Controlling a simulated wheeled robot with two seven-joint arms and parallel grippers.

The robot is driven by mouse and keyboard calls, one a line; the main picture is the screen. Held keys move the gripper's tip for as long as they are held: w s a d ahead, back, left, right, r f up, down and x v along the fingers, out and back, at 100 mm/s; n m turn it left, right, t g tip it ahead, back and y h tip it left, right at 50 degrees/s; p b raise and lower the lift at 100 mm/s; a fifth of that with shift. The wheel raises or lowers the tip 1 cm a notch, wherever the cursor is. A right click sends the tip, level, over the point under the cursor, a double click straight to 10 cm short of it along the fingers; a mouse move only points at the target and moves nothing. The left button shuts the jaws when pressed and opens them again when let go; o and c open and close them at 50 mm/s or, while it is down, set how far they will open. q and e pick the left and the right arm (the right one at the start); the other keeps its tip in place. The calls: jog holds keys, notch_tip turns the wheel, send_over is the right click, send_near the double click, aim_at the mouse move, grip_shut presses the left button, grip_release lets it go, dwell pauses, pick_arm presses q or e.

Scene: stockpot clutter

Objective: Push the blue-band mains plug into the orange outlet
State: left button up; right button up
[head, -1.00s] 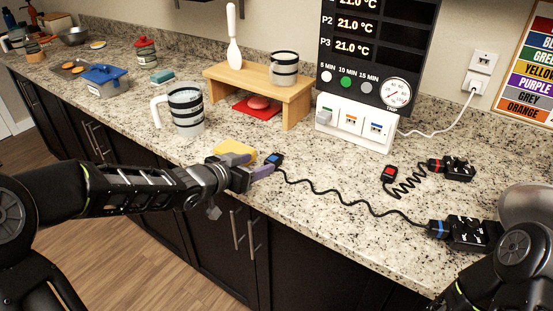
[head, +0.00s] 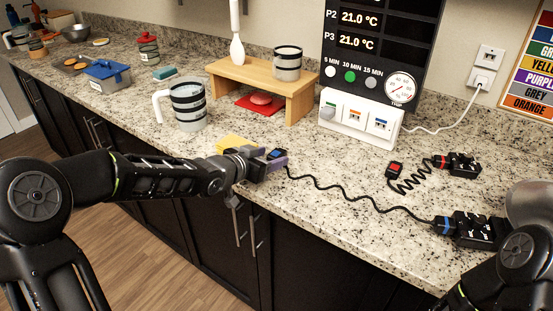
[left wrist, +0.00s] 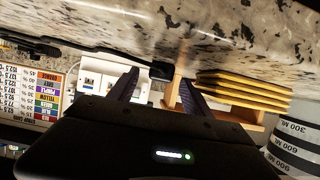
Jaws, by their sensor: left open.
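The blue-band mains plug (head: 277,154) is a small black plug with a blue face, on the counter near its front edge. My left gripper (head: 277,159) is open, with its purple-grey fingers at either side of the plug. In the left wrist view the dark plug (left wrist: 160,71) shows between the parted fingertips (left wrist: 158,86); contact cannot be told. The orange outlet (head: 352,122) is the middle one on the white panel under the display, and looks empty. My right arm shows at lower right, but its gripper is out of view.
A black cord runs from the plug to a blue-banded black block (head: 474,230). A red-faced plug (head: 395,170) lies nearby on a coiled cord. A striped jug (head: 188,106) and wooden stand (head: 262,79) are behind. Counter before the panel is clear.

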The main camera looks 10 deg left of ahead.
pick_arm(q)
jog(key=shift+x, duration=1.05)
jog(key=shift+c, duration=0.6)
grip_shut()
